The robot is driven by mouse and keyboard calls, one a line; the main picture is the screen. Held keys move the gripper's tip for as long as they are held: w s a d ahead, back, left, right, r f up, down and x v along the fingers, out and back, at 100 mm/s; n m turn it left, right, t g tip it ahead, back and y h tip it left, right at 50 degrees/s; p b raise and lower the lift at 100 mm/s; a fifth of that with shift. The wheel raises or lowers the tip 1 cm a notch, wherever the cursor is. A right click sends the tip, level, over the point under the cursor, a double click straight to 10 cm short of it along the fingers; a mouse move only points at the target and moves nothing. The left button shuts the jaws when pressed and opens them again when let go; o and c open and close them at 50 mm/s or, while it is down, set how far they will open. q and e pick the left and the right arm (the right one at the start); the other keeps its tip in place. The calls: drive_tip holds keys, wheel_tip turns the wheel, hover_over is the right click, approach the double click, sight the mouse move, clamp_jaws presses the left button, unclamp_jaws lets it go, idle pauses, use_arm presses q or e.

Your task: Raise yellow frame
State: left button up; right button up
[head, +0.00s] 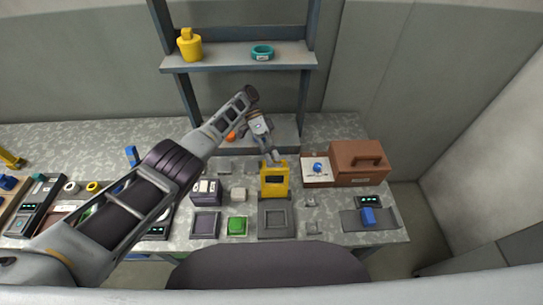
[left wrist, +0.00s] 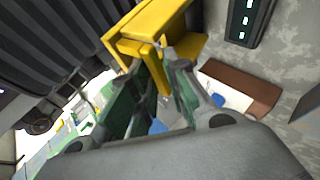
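The yellow frame (head: 274,184), a blocky piece with a dark window, is upright at the back edge of a grey square pad (head: 275,232) on the table. I cannot tell whether its bottom touches the surface. My left gripper (head: 272,158) reaches down to its top from behind. In the left wrist view the yellow frame (left wrist: 150,22) lies at the fingertips, and a yellow bar of it sits between the two fingers of the left gripper (left wrist: 163,62), which look closed on it. My right gripper is not in view.
A brown box with a handle (head: 358,163) and a white tray with a blue knob (head: 317,170) stand to the right. A shelf (head: 236,57) rises behind.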

use_arm(q)
drive_tip(key=o, duration=0.3)
drive_tip(key=shift+w+a+f, duration=0.1)
drive_tip(key=shift+a+f, duration=0.1)
drive_tip(key=shift+f, duration=0.75)
drive_tip(key=shift+o, duration=0.2)
drive_tip(key=shift+r, duration=0.15)
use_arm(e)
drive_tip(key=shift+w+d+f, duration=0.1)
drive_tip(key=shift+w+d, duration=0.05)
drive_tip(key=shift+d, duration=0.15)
use_arm(q)
drive_tip(key=shift+r, duration=0.15)
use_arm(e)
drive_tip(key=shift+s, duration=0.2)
